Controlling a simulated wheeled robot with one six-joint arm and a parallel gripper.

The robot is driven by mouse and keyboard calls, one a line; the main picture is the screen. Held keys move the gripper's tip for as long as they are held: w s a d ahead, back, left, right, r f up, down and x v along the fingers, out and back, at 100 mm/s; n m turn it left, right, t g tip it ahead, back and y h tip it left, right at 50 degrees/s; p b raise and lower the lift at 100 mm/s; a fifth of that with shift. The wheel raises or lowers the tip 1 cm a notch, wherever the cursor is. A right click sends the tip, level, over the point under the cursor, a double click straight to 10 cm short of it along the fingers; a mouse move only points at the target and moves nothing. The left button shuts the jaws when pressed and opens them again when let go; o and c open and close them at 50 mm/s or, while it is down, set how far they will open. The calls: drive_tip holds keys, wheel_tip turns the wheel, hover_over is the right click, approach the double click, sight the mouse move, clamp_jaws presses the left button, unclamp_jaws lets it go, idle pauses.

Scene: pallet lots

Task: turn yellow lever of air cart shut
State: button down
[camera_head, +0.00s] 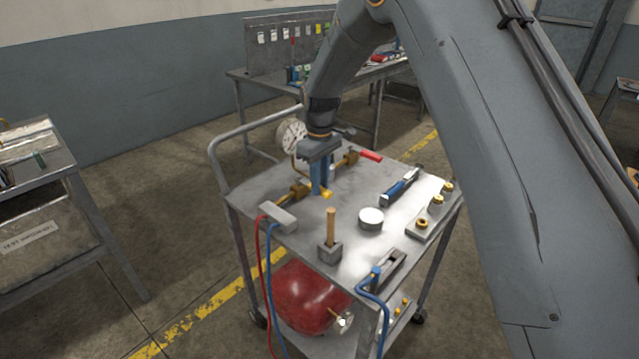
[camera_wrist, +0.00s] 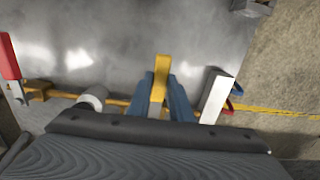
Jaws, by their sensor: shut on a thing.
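The air cart (camera_head: 345,235) is a grey metal trolley with a brass pipe line on its top. The yellow lever (camera_head: 327,195) sits on this line, at the blue fingers of my gripper (camera_head: 320,188). In the wrist view the yellow lever (camera_wrist: 161,78) stands between the two blue fingers of my gripper (camera_wrist: 160,95), its end sticking out past them. My gripper is shut on the lever. A red lever (camera_head: 370,155) is at the far end of the same line and also shows in the wrist view (camera_wrist: 8,58). The valve body under the fingers is mostly hidden.
A pressure gauge (camera_head: 291,134) stands behind my gripper. A wooden-handled tool (camera_head: 331,226), a round white-topped tin (camera_head: 371,218) and a blue-handled tool (camera_head: 401,187) stand or lie on the cart top. Red and blue hoses hang off the left side. A red tank (camera_head: 302,298) is below.

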drive_tip(key=c, duration=1.6)
unclamp_jaws()
drive_tip(key=shift+w+r, duration=0.1)
drive_tip(key=shift+r, duration=0.05)
wheel_tip(320, 180, up, 8)
drive_tip(key=shift+f+b, duration=0.15)
drive_tip(key=shift+b, duration=0.8)
drive_tip(key=s+d+m, duration=0.5)
drive_tip(key=s+d, duration=0.8)
drive_tip(key=d, duration=0.1)
drive_tip(key=s+d+f+m, duration=0.1)
drive_tip(key=s+d, duration=0.1)
drive_tip(key=s, duration=0.4)
drive_tip(key=s+d+f+m, duration=0.1)
drive_tip(key=s+d+m, duration=0.1)
drive_tip(key=s, duration=0.4)
drive_tip(key=s+d+f+m, duration=0.2)
drive_tip(key=s+d, duration=0.2)
drive_tip(key=s, duration=0.2)
drive_tip(key=shift+s+d+t, duration=0.1)
drive_tip(key=shift+s+t, duration=0.1)
drive_tip(key=shift+t, duration=0.1)
